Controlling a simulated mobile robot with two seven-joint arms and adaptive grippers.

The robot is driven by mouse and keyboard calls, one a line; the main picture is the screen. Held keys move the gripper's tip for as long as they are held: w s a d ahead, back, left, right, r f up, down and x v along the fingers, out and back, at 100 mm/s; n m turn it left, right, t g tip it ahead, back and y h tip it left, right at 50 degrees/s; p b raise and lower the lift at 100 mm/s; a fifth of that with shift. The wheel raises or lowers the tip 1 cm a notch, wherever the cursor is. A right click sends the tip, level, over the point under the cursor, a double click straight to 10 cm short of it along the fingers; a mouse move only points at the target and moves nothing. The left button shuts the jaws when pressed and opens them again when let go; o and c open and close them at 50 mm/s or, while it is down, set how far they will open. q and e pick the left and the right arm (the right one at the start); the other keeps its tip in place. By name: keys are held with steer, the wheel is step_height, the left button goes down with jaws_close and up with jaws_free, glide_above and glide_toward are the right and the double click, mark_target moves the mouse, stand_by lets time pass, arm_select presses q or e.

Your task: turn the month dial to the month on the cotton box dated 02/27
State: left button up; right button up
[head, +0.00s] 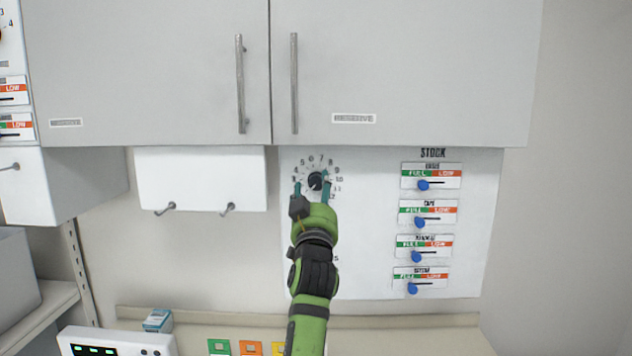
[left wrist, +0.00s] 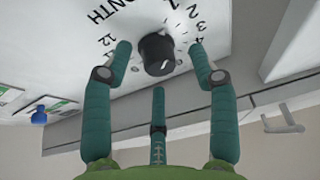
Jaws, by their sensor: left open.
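The month dial (head: 316,180) is a black round knob on the white wall panel, with numbers around it. In the left wrist view the knob (left wrist: 154,50) has a white mark on its lower right side; the month it points to is unclear. My left gripper (head: 312,179) is open, with its green fingers on either side of the knob. In the left wrist view the fingertips (left wrist: 160,48) stand apart from the knob, with visible gaps. A small blue and white box (head: 158,320) stands on the counter; its print is unreadable, so I cannot tell whether it is the cotton box. My right gripper is out of view.
Grey cabinet doors (head: 400,70) hang above the dial. Stock sliders with blue knobs (head: 423,185) are to its right. A white box with hooks (head: 200,180) hangs to its left. Coloured cards (head: 250,348) and a white device (head: 115,342) are below.

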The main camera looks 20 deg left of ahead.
arm_select(q)
steer(key=shift+w+r, duration=0.15)
steer(key=shift+w, duration=0.25)
